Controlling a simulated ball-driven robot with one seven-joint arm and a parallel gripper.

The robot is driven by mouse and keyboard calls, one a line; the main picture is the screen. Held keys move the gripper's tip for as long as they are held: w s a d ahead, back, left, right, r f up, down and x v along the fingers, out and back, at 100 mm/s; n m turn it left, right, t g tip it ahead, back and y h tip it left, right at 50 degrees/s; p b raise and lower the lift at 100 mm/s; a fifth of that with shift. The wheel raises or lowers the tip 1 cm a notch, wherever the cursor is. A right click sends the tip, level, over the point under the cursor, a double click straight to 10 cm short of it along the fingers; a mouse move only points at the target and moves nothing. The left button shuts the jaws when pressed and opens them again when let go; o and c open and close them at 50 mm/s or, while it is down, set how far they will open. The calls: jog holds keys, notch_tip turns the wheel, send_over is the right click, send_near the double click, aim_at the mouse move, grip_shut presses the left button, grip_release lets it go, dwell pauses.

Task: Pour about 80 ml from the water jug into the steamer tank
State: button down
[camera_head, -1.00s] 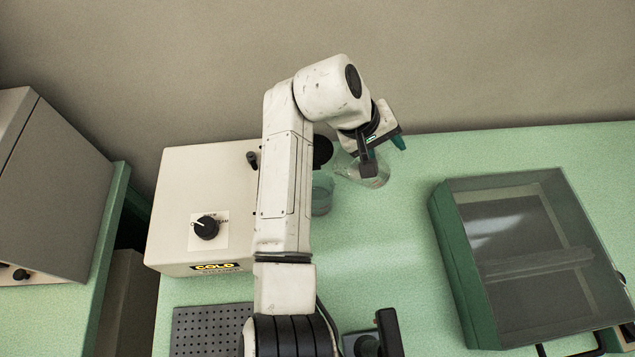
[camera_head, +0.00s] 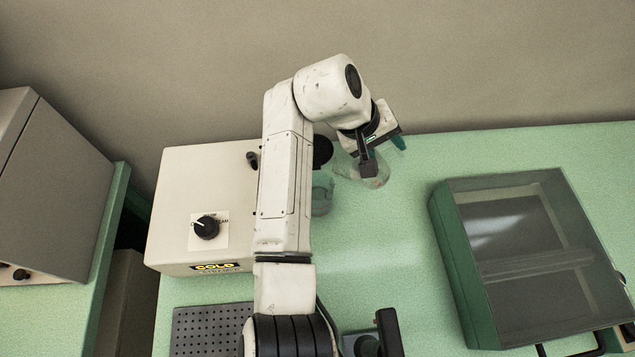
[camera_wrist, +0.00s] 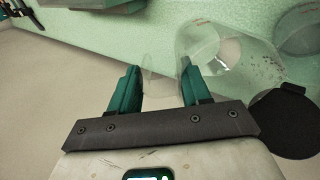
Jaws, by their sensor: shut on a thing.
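A clear glass water jug (camera_head: 375,175) is held out beyond the end of my arm, just right of the steamer. My gripper (camera_wrist: 156,88) is shut on the jug's clear handle, and the jug's body (camera_wrist: 212,45) shows to the right of the fingers in the wrist view. The jug looks tilted, but its exact angle and water level are hard to tell. The steamer tank (camera_head: 322,192) is a translucent bluish cup on the steamer's right side, partly hidden by my arm. Its round black lid (camera_head: 322,150) stands open behind it. No stream of water is visible.
The cream steamer body (camera_head: 190,185) has a black dial (camera_head: 207,228) and a COLD label. A green case with a clear cover (camera_head: 530,250) is at right. A perforated dark plate (camera_head: 210,330) lies in front. The green bench between jug and case is clear.

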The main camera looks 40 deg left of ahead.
jog(key=shift+w+d, duration=0.1)
jog(key=shift+w+d+f+p, duration=0.1)
jog(key=shift+w+d+p, duration=0.05)
jog(key=shift+w+p, duration=0.15)
jog(key=w+d+f+g+y+b, duration=0.2)
jog(key=w+d+f+g+y, duration=0.1)
jog(key=w+f+g, duration=0.2)
jog(key=shift+w+d+f+g+y, duration=0.15)
jog(key=shift+w+f+g+y, duration=0.15)
jog(key=shift+f+g, duration=0.3)
